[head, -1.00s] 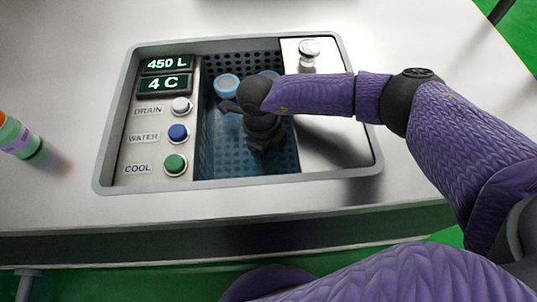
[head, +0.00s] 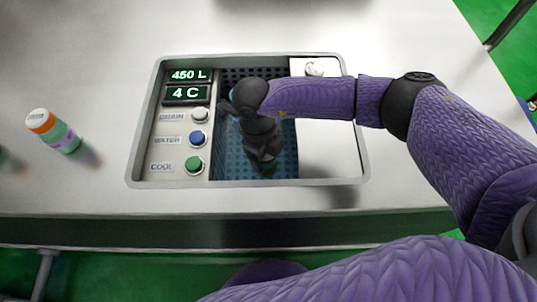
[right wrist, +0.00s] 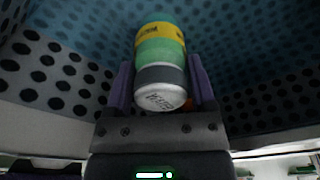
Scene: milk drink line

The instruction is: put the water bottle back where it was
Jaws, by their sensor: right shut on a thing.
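My right gripper (head: 266,158) reaches down into the perforated, blue-tinted basin (head: 230,168) in the counter. In the right wrist view, it is shut on a bottle (right wrist: 160,48) with yellow, green and dark grey bands and a pale end facing the camera. The bottle lies between the two purple fingers. My left gripper is not in view.
A bottle with an orange band and white cap (head: 54,131) stands on the counter at left. Another is cut off at the left edge. The panel (head: 180,125) has DRAIN, WATER and COOL buttons and displays reading 450 L and 4 C. Bare counter surrounds the basin.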

